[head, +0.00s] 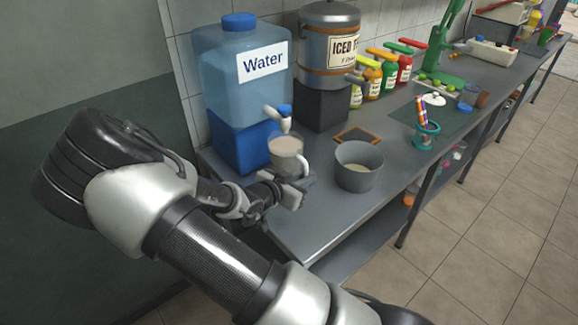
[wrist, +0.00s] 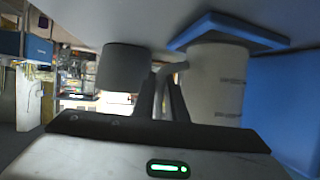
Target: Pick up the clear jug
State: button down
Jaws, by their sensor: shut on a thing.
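The clear jug (head: 286,150) stands under the tap of the water dispenser (head: 240,95) at the near end of the counter. It looks see-through, with pale contents or a pale tint. In the wrist view, which appears upside down, the jug (wrist: 215,85) has dark marks on its side and its base is at a blue square pad (wrist: 228,32). My gripper (head: 292,192) is at the jug's handle side. In the wrist view its two fingers (wrist: 170,98) are closed on the jug's handle (wrist: 172,72). The head view partly hides the fingertips.
A grey pot (head: 358,168) stands close to the right of the jug; it also shows in the wrist view (wrist: 122,68). The dispenser's blue stand (head: 240,147) is close behind. An iced tea urn (head: 328,40) and sauce bottles (head: 388,72) stand farther back. Bare counter (head: 325,215) lies in front.

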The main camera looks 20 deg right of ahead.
dwell(0.4)
jog(key=shift+r, duration=0.1)
jog(key=shift+r, duration=0.1)
dwell(0.3)
jog(key=shift+r+p, duration=0.3)
jog(key=shift+r, duration=0.4)
jog(key=s+a+p, duration=0.1)
jog(key=s+a, duration=0.9)
jog(key=a, duration=0.4)
jog(key=shift+a+p, duration=0.4)
